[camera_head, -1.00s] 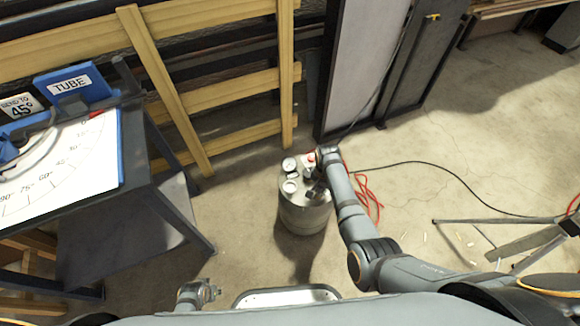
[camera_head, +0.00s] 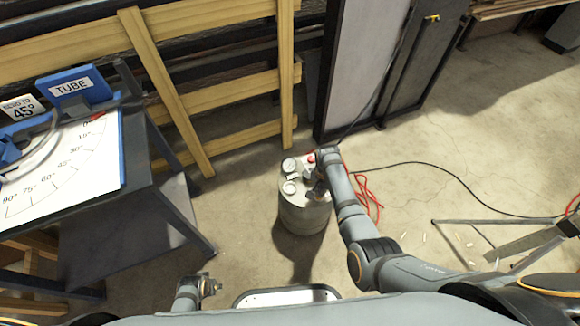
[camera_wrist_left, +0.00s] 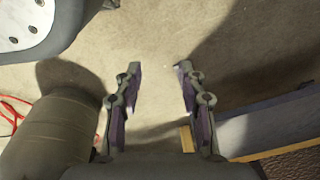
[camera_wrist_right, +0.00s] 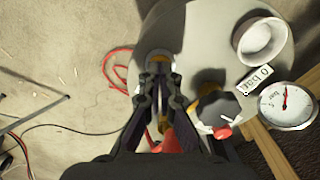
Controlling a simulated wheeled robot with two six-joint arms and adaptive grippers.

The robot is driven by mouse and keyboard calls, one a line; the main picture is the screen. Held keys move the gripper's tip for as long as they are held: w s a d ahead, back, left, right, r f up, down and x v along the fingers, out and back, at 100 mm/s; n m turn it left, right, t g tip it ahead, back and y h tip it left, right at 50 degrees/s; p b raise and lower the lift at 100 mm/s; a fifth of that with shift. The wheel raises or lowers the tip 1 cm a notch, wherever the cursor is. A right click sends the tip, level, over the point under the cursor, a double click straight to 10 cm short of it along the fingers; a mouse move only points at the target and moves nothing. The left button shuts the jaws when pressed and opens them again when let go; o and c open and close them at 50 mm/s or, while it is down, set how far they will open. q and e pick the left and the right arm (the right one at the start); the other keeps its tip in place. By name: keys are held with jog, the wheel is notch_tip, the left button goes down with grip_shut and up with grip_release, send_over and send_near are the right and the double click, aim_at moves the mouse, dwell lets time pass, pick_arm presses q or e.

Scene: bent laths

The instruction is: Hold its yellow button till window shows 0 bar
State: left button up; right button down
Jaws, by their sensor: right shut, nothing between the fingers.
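A grey pressure tank (camera_head: 305,218) stands upright on the floor, with dials and fittings on its top. My right gripper (camera_wrist_right: 160,64) is shut and empty, pointing down over the tank's top. My left gripper (camera_wrist_left: 160,67) is open and empty above bare floor, away from the tank's top.
A red hose (camera_head: 368,195) and black cable (camera_head: 430,166) lie right of the tank. A bending table (camera_head: 75,165) stands left, wooden rails (camera_head: 235,90) behind.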

jog(key=shift+r+p, duration=0.7)
jog(key=shift+r, duration=0.1)
jog(key=shift+r+p, duration=1.4)
jog(key=shift+p, duration=0.15)
jog(key=shift+r+p, duration=1.05)
jog(key=shift+p, duration=0.2)
pick_arm(q)
jog(key=s+a+f, duration=0.1)
jog(key=s+f, duration=0.1)
jog(key=s, duration=1)
jog(key=shift+s+a+f, duration=0.15)
jog(key=shift+s+f, duration=0.2)
jog(key=shift+s, duration=0.05)
